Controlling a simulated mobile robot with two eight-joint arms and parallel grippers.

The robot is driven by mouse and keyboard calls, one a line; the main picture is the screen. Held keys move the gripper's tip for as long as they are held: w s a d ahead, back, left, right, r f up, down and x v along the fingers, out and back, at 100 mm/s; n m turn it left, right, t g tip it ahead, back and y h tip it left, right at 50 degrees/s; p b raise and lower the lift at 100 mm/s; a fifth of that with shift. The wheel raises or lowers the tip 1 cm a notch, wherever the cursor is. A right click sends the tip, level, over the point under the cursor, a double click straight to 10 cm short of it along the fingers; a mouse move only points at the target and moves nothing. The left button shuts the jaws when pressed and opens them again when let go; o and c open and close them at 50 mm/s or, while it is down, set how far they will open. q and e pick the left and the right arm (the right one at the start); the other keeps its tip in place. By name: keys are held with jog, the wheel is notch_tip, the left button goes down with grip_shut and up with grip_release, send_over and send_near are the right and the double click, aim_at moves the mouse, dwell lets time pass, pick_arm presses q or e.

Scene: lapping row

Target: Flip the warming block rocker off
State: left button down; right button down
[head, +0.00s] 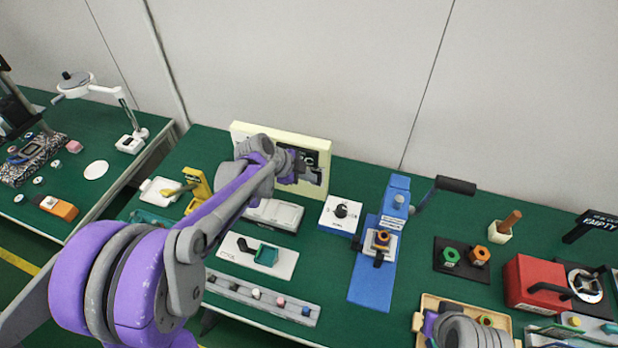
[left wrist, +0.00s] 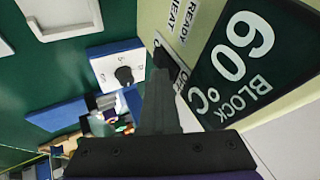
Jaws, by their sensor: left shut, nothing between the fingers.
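The warming block is a cream upright panel (head: 318,147) at the back of the green bench. In the left wrist view its face (left wrist: 292,28) carries a dark "60°C BLOCK" display (left wrist: 240,62) and "READY" and "HEAT" labels. A dark rocker (left wrist: 171,62) sits beside the display, with a partly hidden label that seems to read "OFF". The finger in front hides part of the rocker, and I cannot tell its position or whether they touch. My left gripper (head: 313,172) is shut and empty, in front of the panel; its fingers also show in the left wrist view (left wrist: 158,90).
A white box with a black knob (head: 341,213) stands right of the panel, then a blue press (head: 372,285) with a lever. A pale tray (head: 272,212) lies below my left forearm. Part of my right arm shows at the bottom right.

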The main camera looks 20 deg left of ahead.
pick_arm(q)
jog(key=shift+r, duration=0.15)
pick_arm(e)
jog(key=shift+r, duration=0.1)
pick_arm(q)
jog(key=shift+r+p, duration=0.5)
jog(key=shift+r, duration=0.2)
pick_arm(e)
jog(key=shift+w+r, duration=0.25)
jog(key=shift+r, duration=0.3)
jog(key=shift+s, duration=0.1)
